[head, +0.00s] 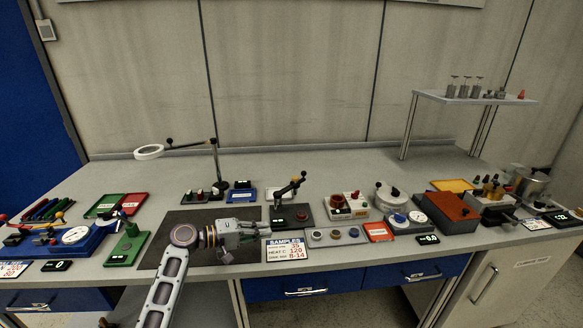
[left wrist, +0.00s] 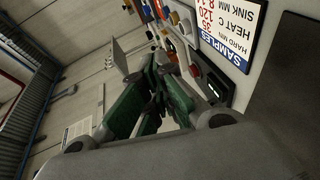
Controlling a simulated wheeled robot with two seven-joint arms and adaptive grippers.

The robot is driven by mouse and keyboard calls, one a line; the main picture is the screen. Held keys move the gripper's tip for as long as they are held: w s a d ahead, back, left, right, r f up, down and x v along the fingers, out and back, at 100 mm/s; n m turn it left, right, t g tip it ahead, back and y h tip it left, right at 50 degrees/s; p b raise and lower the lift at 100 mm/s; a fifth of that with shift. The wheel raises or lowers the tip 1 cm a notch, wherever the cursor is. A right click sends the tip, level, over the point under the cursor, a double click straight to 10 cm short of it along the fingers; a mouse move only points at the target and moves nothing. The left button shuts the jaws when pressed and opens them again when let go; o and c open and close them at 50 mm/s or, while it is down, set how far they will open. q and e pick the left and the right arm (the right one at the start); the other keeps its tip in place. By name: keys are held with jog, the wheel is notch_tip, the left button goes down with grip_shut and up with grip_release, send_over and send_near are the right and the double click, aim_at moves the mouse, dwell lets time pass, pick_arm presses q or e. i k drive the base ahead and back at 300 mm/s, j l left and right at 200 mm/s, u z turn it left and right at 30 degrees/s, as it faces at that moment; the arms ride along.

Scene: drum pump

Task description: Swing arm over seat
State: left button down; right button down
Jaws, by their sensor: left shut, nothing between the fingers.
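A small dark device (head: 291,215) stands on the bench near the middle, with a black jointed arm (head: 290,187) on a post that tilts up to the right. A reddish round piece sits on its base; I cannot tell for sure that this is the seat. My left gripper (head: 262,231) is shut and empty, low over the dark mat, just left of and in front of the device. Its fingers (left wrist: 152,98) also show in the left wrist view, where they hide much of what lies behind. My right gripper is not in view.
The SAMPLES card (head: 287,250) lies right of my gripper at the front edge. A magnifier lamp (head: 150,152) stands behind. The bench's back strip is clear.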

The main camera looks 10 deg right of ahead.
aim_at(277, 194)
jog(key=i, duration=1.15)
